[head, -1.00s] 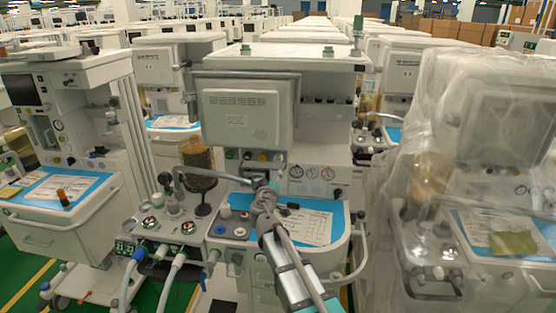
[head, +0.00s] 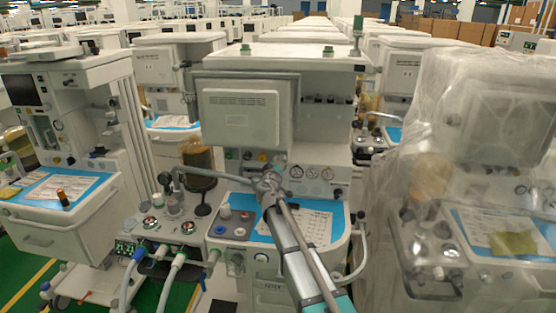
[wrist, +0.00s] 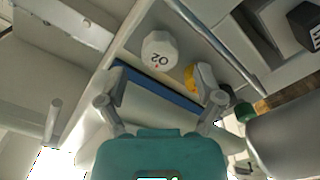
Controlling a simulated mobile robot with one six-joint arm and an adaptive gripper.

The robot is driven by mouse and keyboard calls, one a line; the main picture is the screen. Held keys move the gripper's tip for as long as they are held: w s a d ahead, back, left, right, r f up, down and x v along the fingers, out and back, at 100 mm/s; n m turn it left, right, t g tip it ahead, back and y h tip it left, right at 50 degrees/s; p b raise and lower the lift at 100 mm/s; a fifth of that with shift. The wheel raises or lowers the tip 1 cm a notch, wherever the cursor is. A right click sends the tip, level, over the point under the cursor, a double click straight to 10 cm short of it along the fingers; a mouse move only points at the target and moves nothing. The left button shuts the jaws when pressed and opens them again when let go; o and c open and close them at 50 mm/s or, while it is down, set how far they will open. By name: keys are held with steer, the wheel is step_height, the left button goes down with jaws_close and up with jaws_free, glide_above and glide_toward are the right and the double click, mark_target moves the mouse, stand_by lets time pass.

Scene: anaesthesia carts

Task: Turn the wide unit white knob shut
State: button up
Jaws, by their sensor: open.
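The wide unit (head: 320,62) is the machine in the middle of the head view. Its white knob (wrist: 159,50), an octagonal one marked O2, shows in the wrist view above the gap between my fingers. My gripper (wrist: 158,102) is open and empty, its two fingers spread below the knob in the picture and apart from it. In the head view my gripper (head: 270,182) is raised in front of the unit's knob-and-gauge panel. There I cannot pick out the white knob clearly near the gripper.
A yellow knob (wrist: 200,78) and a green knob (wrist: 244,111) sit to the right of the white one. Below the panel is a blue-edged worktop with a paper sheet (head: 310,226). A dark bellows canister (head: 198,165) stands left. A plastic-wrapped machine (head: 490,130) is on the right.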

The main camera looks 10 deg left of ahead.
mark_target(278, 159)
steer(key=shift+w, duration=1.95)
steer(key=shift+c, duration=0.2)
steer(key=c, duration=1.1)
steer(key=shift+m, duration=1.6)
steer(key=o, duration=1.1)
steer(key=shift+o, duration=0.2)
